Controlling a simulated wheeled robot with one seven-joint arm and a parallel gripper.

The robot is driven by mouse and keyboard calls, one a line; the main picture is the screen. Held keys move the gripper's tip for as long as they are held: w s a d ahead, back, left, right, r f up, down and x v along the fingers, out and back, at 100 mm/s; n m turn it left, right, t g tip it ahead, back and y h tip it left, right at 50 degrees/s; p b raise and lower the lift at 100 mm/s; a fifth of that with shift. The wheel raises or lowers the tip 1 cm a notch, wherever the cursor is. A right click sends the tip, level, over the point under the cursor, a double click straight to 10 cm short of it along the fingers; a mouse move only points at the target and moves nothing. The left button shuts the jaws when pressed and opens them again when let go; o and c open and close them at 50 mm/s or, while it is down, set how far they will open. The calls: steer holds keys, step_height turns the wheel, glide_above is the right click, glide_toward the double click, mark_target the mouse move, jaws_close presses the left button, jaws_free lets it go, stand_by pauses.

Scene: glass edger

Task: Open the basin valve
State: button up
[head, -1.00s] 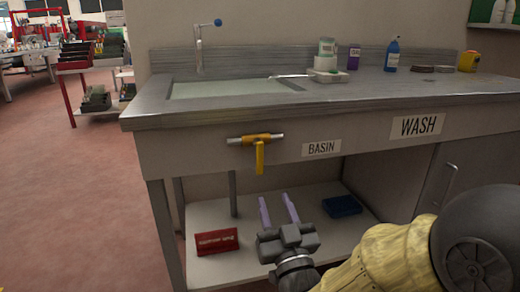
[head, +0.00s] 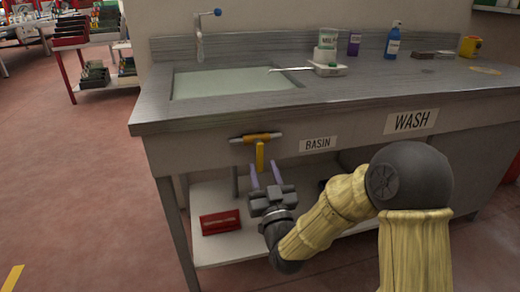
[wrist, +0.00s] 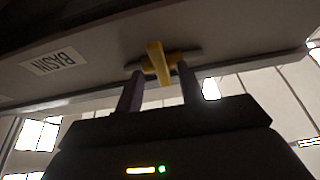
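The basin valve is a yellow lever handle (head: 260,155) on a short pipe across the front panel of the bench, left of the BASIN label (head: 318,144). The lever hangs straight down, across the pipe. My gripper (head: 265,174) is just below the lever, its two purple fingers pointing up and spread apart. In the wrist view the yellow lever (wrist: 158,62) shows above and between the open fingers (wrist: 158,88). Nothing is held. I cannot tell whether a finger touches the lever.
The sink basin (head: 230,83) with a tap (head: 200,38) is above. The bench edge overhangs the valve. A red box (head: 220,221) lies on the lower shelf. A blue bottle (head: 393,42) stands on the counter.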

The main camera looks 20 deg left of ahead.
mark_target(260, 161)
steer(key=p+x, duration=0.1)
steer(key=x, duration=0.3)
steer(key=shift+p, duration=0.35)
jaws_close()
